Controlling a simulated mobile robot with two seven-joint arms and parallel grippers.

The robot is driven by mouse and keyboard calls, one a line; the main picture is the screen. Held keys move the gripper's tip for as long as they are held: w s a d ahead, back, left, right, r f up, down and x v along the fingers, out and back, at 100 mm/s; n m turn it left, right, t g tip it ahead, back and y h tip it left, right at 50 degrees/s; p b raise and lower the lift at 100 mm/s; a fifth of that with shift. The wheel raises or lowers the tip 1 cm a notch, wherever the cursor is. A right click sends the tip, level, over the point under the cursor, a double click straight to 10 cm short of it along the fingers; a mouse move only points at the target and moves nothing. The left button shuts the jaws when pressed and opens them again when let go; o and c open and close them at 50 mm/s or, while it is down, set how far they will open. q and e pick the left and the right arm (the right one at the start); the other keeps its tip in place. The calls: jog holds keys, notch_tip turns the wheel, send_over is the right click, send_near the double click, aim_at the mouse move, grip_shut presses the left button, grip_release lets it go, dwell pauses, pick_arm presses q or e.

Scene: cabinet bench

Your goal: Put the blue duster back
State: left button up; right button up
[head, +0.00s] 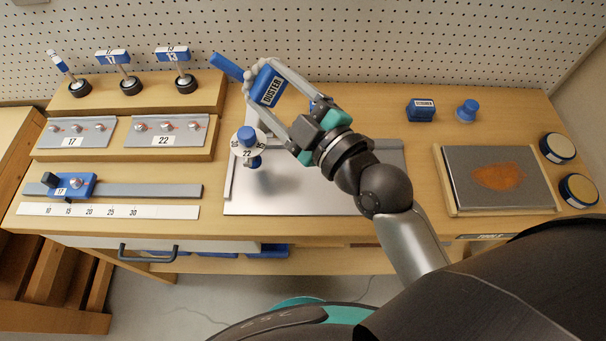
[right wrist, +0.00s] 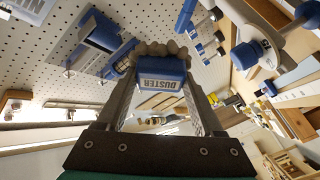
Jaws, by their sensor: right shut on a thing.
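The blue duster (head: 270,85) has a white label reading DUSTER and a grey tufted part. My right gripper (head: 258,79) is shut on it and holds it up above the bench, in front of the pegboard. In the right wrist view the duster (right wrist: 161,77) sits between the two fingers, label towards the camera, with the grey tufts (right wrist: 168,49) beyond it. A blue bar shows at its far left end in the head view; I cannot tell whether it belongs to the duster. My left gripper is not in view.
A round dial marked 22 (head: 248,143) stands over the metal plate (head: 290,205) below my gripper. Blue-topped stands (head: 122,58) and gauge blocks (head: 168,138) are at left. A blue block (head: 421,110), a blue knob (head: 467,110) and a rust-stained plate (head: 460,182) are at right. Blue holders (right wrist: 98,42) hang on the pegboard.

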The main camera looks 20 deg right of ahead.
jog(key=s+a+r+n+g+p, duration=0.25)
jog(key=a+g+p, duration=0.25)
jog(key=a+g, duration=0.45)
jog(key=s+d+m+g+h+p, duration=0.2)
jog(key=d+g+h+p, duration=0.3)
jog(key=d, duration=0.8)
jog(key=shift+g+y, duration=0.35)
jog(key=shift+y, duration=0.55)
notch_tip(320, 180, down, 20)
jog(key=b, duration=0.4)
jog(key=shift+w+f+b, duration=0.15)
jog(key=shift+f+b, duration=0.05)
jog(key=shift+b, duration=0.1)
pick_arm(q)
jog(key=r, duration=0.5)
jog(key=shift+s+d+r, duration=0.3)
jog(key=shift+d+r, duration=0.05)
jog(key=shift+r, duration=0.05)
